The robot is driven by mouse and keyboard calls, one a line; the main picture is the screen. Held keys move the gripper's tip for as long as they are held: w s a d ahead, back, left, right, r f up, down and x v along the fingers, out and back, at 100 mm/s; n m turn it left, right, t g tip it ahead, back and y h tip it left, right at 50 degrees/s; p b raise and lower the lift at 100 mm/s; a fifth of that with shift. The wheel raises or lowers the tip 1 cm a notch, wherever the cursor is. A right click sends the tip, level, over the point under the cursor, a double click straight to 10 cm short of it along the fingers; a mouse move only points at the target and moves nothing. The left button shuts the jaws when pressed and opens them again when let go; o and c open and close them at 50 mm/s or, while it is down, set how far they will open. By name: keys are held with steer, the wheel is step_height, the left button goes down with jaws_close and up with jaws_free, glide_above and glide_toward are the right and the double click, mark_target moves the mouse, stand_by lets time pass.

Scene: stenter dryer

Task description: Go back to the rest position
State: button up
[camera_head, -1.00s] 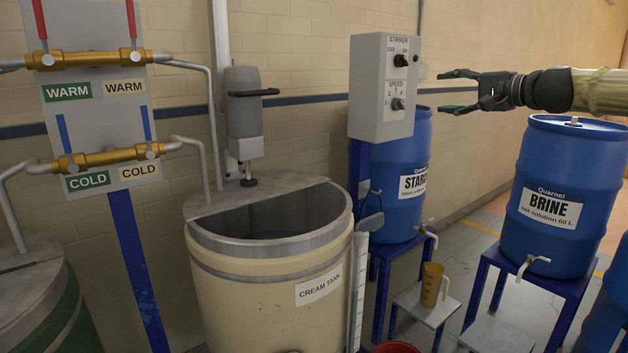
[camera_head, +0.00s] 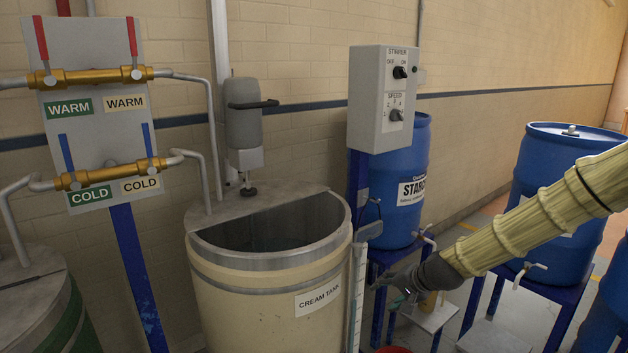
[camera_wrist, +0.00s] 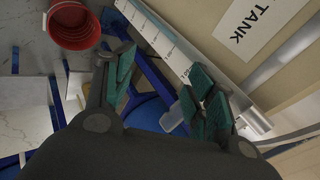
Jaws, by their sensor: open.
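My gripper (camera_head: 398,294) is low in the head view, just right of the cream tank (camera_head: 275,290) and in front of the blue stand legs. My arm slopes down to it from the right edge. In the wrist view, my gripper (camera_wrist: 163,95) shows its green finger pads spread apart with nothing held between them. A white measuring scale (camera_wrist: 165,40) and the tank's side lie beyond the fingers there. The yellow jug (camera_head: 428,302) is mostly hidden behind my gripper in the head view.
The stirrer control box (camera_head: 383,98) stands above my gripper. The starch barrel (camera_head: 402,185) and brine barrel (camera_head: 545,165) are behind my arm. A red bucket (camera_wrist: 74,24) is on the floor. The warm and cold valve panel (camera_head: 95,110) is at left.

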steer(key=s+f+n+g+h+p, duration=0.3)
steer(key=s+f+g, duration=0.1)
steer(key=s+f, duration=1.75)
steer(key=s+d+f+n+g+p, duration=0.1)
steer(key=s+f+n, duration=0.1)
steer(key=s, duration=1.2)
steer(key=s+d+f+n+g+h+p, duration=0.1)
steer(key=s+f+n+g, duration=0.1)
steer(key=s, duration=1.2)
steer(key=shift+d+f, duration=0.15)
steer(key=shift+f, duration=0.45)
steer(key=shift+s, duration=0.1)
